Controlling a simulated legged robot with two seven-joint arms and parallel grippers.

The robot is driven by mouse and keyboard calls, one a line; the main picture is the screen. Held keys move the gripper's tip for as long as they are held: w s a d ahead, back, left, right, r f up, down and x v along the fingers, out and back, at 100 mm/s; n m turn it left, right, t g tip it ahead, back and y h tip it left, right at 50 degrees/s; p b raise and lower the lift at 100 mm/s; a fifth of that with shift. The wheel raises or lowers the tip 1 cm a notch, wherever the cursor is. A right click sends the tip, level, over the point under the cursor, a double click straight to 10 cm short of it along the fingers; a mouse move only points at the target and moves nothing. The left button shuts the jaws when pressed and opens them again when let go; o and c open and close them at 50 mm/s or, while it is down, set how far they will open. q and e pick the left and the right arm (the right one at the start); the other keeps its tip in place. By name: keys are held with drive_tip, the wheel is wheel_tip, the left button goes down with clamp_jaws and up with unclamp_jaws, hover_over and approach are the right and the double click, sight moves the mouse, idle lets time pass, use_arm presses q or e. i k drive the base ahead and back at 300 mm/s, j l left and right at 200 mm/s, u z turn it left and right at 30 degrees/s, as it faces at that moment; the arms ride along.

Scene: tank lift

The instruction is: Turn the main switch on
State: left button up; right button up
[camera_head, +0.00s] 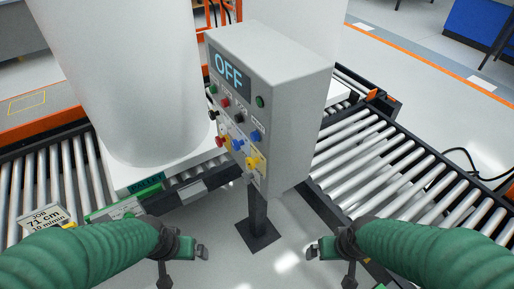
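A grey control box (282,98) stands on a post, with its panel turned to the left. Its display (229,71) reads OFF. Below are several small coloured buttons and knobs. A larger yellow knob (254,163) sits low on the panel; I cannot tell from labels which control is the main switch. My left gripper (202,251) is below and left of the box, apart from it. My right gripper (313,251) is below and right of the box, also apart. Neither touches anything I can see. Their finger gaps are too small to make out.
A large white tank (135,80) stands on a white base on the left roller conveyor (45,185). Another roller conveyor (405,165) runs on the right. A sign (47,219) reads 71 cm. The post's dark foot (258,236) is on the floor between my grippers.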

sight(220, 141)
drive_tip(key=i+j+u, duration=0.3)
drive_tip(key=j+u, duration=0.15)
drive_tip(key=i+j+u, duration=0.35)
drive_tip(key=u, duration=0.15)
drive_tip(key=j, duration=0.1)
